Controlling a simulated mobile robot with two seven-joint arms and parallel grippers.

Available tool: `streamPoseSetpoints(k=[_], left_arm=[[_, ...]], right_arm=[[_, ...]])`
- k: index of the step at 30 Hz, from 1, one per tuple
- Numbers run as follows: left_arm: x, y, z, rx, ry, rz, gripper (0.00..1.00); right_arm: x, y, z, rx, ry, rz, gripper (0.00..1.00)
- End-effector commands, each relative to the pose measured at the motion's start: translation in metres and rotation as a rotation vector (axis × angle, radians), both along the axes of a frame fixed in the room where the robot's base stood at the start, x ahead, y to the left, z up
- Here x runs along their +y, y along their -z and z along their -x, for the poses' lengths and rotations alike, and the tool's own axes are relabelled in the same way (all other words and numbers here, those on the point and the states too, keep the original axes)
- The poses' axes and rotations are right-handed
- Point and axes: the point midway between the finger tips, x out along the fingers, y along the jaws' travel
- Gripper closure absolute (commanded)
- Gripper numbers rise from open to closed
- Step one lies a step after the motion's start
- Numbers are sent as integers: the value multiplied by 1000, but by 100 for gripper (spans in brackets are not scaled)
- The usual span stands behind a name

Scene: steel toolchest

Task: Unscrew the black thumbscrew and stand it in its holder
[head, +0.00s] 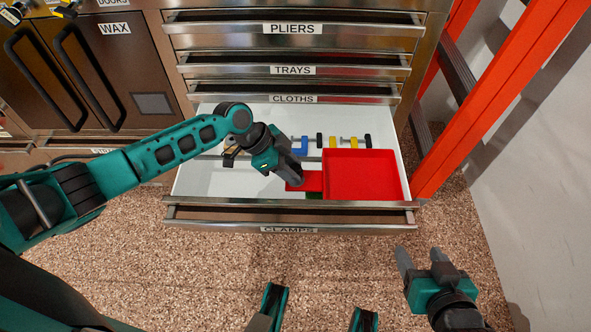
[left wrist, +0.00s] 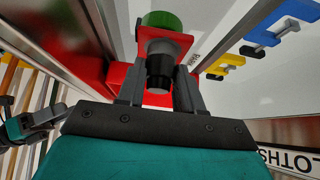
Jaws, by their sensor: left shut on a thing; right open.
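My left gripper (head: 296,178) reaches down into the open drawer, beside the small red block (head: 313,180). In the left wrist view its fingers (left wrist: 160,92) are shut on a dark cylindrical piece, the black thumbscrew (left wrist: 158,70). A grey part lies just beyond it, with a green round piece (left wrist: 168,20) behind. Whether the screw is still threaded into anything cannot be told. In the head view the thumbscrew is hidden by my gripper. No holder can be clearly told apart. My right gripper (head: 422,262) is open and empty, in front of the drawer at the lower right.
A large red tray (head: 362,150) fills the drawer's right part. Blue, black and yellow clamps (head: 300,144) lie along the drawer's back. An orange ladder (head: 500,95) stands at right.

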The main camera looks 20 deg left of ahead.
Motion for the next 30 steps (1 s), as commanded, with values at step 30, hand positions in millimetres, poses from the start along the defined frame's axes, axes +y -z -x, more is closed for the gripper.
streamPoseSetpoints(k=[30], left_arm=[[0, -13, 0, 0, 0, 0, 100]], right_arm=[[0, -9, 0, 3, 1, 1, 38]])
